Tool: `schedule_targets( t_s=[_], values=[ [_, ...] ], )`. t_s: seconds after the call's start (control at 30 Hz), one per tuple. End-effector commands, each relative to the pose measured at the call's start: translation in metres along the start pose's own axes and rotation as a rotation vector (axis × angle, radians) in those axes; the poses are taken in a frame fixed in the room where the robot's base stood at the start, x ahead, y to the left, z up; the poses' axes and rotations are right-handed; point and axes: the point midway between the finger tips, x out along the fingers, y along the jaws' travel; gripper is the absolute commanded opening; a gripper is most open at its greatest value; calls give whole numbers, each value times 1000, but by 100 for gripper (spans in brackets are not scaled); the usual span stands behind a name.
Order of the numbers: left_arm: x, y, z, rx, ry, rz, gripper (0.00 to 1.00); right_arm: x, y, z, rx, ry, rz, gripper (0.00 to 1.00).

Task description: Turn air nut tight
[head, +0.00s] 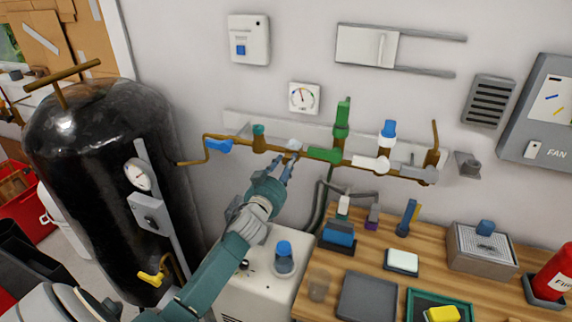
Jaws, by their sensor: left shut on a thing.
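A brown pipe manifold (330,157) runs along the wall with several valves and fittings. My left gripper (290,157) reaches up to it from below, and its fingers are shut on a small pale nut (294,145) on the pipe, between the blue-handled valve and the green fitting. The fingers hide part of the nut, so its threads and seating do not show. My right gripper is not in view.
A large black tank (110,170) stands at the left with a gauge. A blue valve handle (219,146) and a green fitting (325,154) flank the nut closely. A wooden bench (440,258) with small items is at the lower right, and a white cabinet (262,275) stands beneath the arm.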

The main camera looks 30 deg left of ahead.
Motion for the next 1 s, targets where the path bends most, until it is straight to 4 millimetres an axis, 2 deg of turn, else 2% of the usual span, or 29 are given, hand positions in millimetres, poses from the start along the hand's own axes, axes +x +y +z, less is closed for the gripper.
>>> schedule_targets(
  t_s=[0.37,1.0],
  values=[
    [1,0,-6,119,12,-1,6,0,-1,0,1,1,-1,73],
    [2,2,-8,690,17,-5,6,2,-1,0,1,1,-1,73]
  ],
)
